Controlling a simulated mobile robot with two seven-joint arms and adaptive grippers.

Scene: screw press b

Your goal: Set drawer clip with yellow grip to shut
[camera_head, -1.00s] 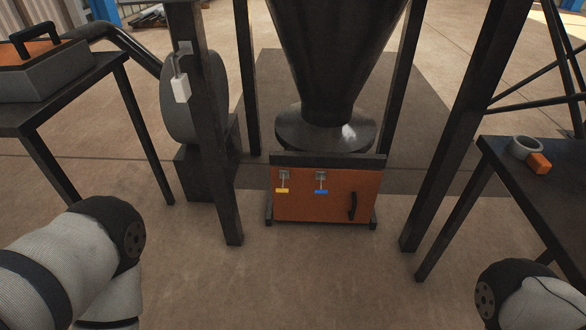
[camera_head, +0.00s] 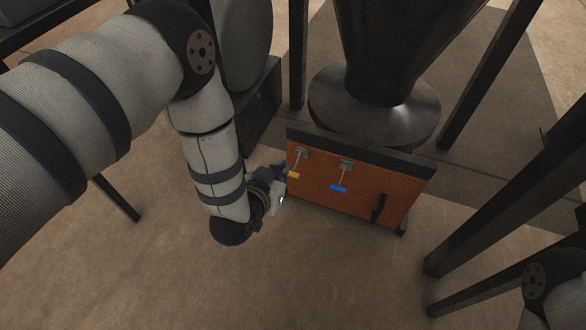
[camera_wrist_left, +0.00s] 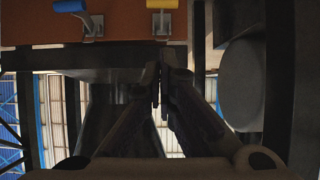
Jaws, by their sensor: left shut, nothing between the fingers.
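The orange drawer (camera_head: 345,185) stands under the dark hopper. The clip with the yellow grip (camera_head: 293,175) is at the drawer's upper left, its lever hanging down from a grey bracket (camera_head: 301,152). The yellow grip also shows at the top of the left wrist view (camera_wrist_left: 162,5), where the scene is upside down. The clip with the blue grip (camera_head: 339,189) is to its right. My left gripper (camera_head: 282,171) is just left of the yellow grip, shut and empty. In the left wrist view its fingertips (camera_wrist_left: 160,72) are close to the yellow-grip clip; contact cannot be told. My right gripper is out of view.
The drawer has a black handle (camera_head: 378,208) at its right. The hopper (camera_head: 375,110) rises behind it. Dark frame posts (camera_head: 490,75) stand on both sides. The floor (camera_head: 330,270) before the drawer is clear.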

